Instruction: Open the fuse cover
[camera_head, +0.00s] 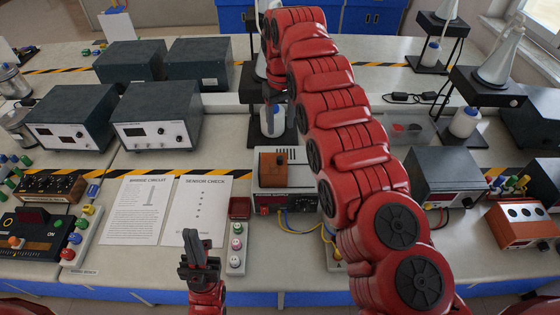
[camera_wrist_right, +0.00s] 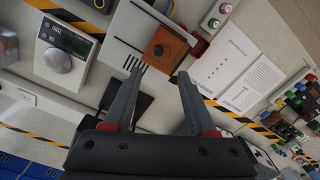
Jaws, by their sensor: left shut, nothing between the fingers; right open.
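My left gripper (camera_head: 198,243) is shut and empty, left of the strip and nearer the table's front edge, apart from the box. My right gripper (camera_wrist_right: 159,74) is open with nothing between its fingers, near the brown knobbed box (camera_wrist_right: 167,48).
The brown box (camera_head: 272,166) stands on a white power supply (camera_head: 285,183) with yellow and blue wires. Two paper sheets (camera_head: 138,205) lie left of the strip. Grey instruments (camera_head: 157,118) stand behind them. Another control panel (camera_head: 36,235) is at the left.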

